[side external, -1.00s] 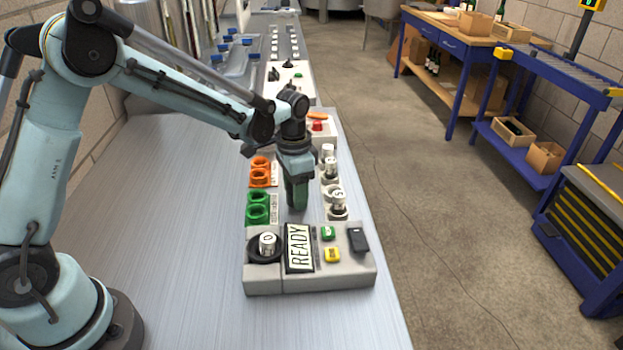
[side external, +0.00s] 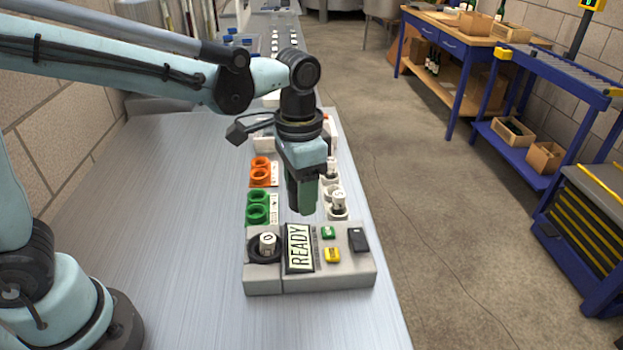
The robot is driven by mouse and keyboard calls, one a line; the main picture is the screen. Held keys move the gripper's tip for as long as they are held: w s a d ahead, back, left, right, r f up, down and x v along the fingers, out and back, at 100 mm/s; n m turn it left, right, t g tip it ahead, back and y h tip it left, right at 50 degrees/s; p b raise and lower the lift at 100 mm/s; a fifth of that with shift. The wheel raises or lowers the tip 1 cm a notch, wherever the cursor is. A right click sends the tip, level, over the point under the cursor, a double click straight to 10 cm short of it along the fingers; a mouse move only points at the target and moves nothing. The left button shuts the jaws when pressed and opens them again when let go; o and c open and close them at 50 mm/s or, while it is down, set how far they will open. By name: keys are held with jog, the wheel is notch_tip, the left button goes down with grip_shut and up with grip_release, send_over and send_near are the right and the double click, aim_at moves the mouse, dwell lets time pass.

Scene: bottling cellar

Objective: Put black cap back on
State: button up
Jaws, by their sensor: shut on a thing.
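My gripper (side external: 302,207) points down over the bench, just behind the grey control box (side external: 262,284) and left of the white holders. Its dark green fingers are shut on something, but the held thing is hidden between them. I cannot make out a black cap for certain in this view. A white numbered vial (side external: 267,243) stands upright in a black ring (side external: 254,252) at the left of the box. Another white vial (side external: 338,201) stands in a white holder (side external: 336,215) to the right of my gripper. A further vial (side external: 331,169) stands behind it, partly covered.
Green ring holders (side external: 257,214) and orange ring holders (side external: 259,179) stand left of my gripper. The box carries a READY display (side external: 298,248), a green button (side external: 328,233), a yellow button (side external: 332,255) and a black block (side external: 358,240). The bench's left side (side external: 180,220) is clear.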

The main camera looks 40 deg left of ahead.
send_over(262, 239)
jog(key=shift+r, duration=0.4)
jog(key=shift+f, duration=1.5)
jog(key=shift+f, duration=2.15)
dwell(1.8)
jog(key=o, duration=0.8)
jog(key=shift+c, duration=0.2)
jog(key=shift+o, duration=1.2)
jog(key=shift+r, duration=3)
